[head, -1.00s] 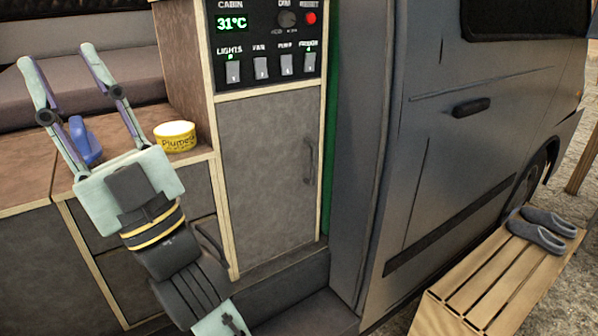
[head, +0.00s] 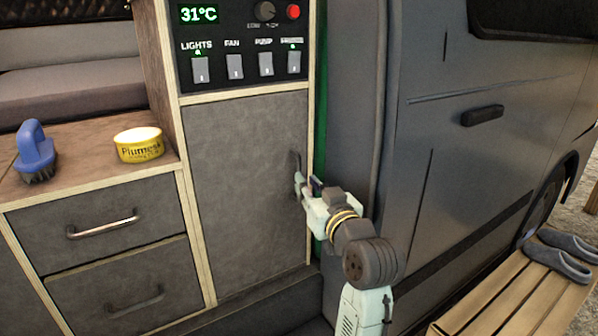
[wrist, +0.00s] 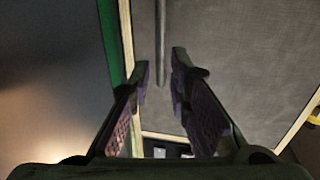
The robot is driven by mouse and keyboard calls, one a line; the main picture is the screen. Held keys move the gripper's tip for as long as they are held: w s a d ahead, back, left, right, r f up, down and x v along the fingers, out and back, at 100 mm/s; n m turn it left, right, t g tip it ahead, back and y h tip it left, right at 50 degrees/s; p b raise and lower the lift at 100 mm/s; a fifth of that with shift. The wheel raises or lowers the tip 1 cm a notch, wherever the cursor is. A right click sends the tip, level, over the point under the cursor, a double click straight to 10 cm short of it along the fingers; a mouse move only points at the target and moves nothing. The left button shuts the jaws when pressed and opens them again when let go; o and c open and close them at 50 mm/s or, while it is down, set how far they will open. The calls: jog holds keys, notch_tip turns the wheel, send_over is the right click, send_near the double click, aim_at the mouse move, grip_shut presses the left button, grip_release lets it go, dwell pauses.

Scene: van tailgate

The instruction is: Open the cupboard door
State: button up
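The cupboard door (head: 243,190) is a grey panel in a light wood frame, below the switch panel, and it looks closed. Its upright dark bar handle (head: 296,163) is near the door's right edge. My gripper (head: 306,184) is at the lower part of the handle in the head view. In the wrist view my gripper (wrist: 161,68) is open, with its two fingers apart. The handle (wrist: 161,40) lies in line with the gap between the fingertips there. I cannot tell whether either finger touches it. The door's grey face (wrist: 245,60) fills the right of the wrist view.
Switch panel (head: 245,45) above the door. To the left, a counter holds a blue brush (head: 36,150) and a yellow tin (head: 139,145), above two drawers (head: 100,222). The van's grey side (head: 450,150) is at the right. Slippers (head: 552,258) rest on a slatted wooden bench (head: 500,290).

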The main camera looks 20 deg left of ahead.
jog(key=p+x, duration=0.1)
jog(key=x, duration=0.5)
jog(key=shift+c, duration=0.2)
grip_shut()
dwell(0.5)
